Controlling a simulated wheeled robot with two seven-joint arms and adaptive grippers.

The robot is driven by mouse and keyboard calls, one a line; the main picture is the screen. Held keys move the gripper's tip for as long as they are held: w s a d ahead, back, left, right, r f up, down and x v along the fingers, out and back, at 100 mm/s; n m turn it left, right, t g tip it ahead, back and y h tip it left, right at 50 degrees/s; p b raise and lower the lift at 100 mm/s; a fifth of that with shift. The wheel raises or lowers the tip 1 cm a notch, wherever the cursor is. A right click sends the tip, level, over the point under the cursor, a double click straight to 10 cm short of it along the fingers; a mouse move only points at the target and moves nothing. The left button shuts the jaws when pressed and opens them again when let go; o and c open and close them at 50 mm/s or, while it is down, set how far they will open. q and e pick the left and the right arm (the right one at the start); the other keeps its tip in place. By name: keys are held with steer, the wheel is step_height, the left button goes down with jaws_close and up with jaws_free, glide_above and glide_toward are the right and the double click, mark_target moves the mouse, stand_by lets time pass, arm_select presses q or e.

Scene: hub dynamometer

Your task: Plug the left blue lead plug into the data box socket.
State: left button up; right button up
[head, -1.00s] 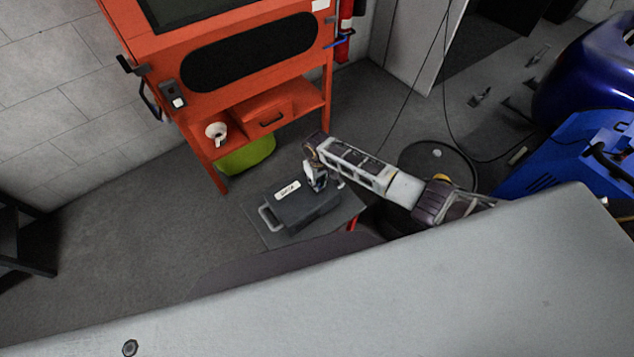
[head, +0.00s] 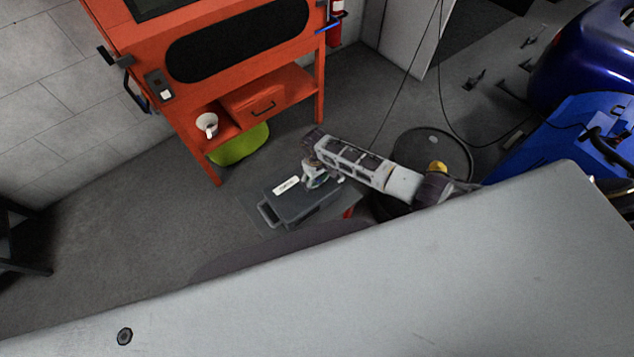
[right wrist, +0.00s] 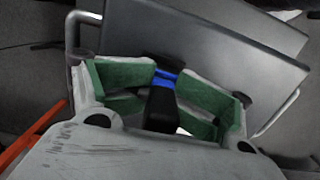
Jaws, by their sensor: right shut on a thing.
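The dark grey data box (head: 300,207) with a white label and a side handle sits on a low stand. My right gripper (head: 317,181) is at the box's far right edge in the head view. In the right wrist view, its green-padded fingers (right wrist: 164,88) are shut on a black plug with a blue band (right wrist: 163,105). The plug's far end points toward the data box (right wrist: 205,45), and a black part lies just beyond it. I cannot tell whether the plug touches the box. The socket cannot be made out. My left gripper is not in view.
An orange-red cabinet (head: 222,128) with a shelf, white cup (head: 207,124) and drawer stands behind. A green bin (head: 238,145) is beneath it. A round black drum (head: 433,147) is right of the stand. Cables hang near it. A large pale surface fills the foreground.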

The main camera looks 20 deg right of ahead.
steer(key=shift+w+a+r, duration=0.1)
steer(key=shift+w+r, duration=0.1)
steer(key=shift+r, duration=2.45)
steer(key=shift+w+a+r, duration=0.1)
steer(key=shift+w+r, duration=0.1)
steer(key=shift+r, duration=2.45)
